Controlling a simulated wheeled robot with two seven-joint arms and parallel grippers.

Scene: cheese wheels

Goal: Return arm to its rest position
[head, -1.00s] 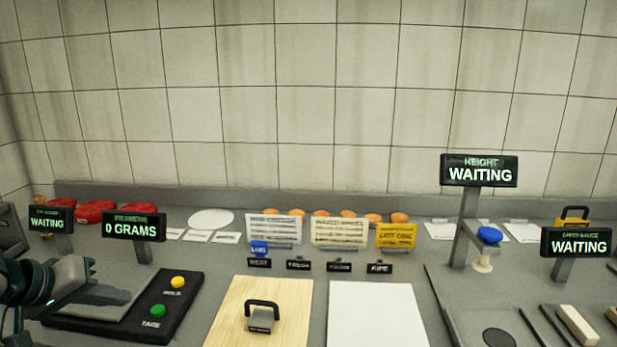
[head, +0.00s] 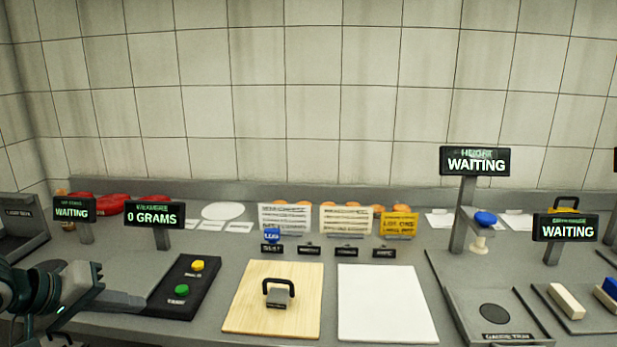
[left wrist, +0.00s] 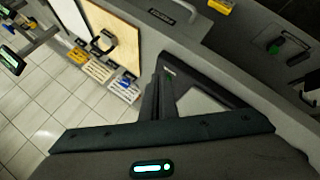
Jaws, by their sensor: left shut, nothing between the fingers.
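My left gripper (head: 98,288) comes in from the left edge in the head view. It is shut and empty, low over the counter beside the black scale base (head: 186,288). In the left wrist view its fingers (left wrist: 160,94) lie together with nothing between them. My right gripper is not in view.
A wooden board (head: 245,310) with a dark-handled block (head: 278,296) and a white board (head: 385,305) lie on the counter. Signs, cards and cheeses stand behind. The height gauge (head: 475,160) and a tray (head: 500,300) are at right. A dark tray (head: 20,225) is at far left.

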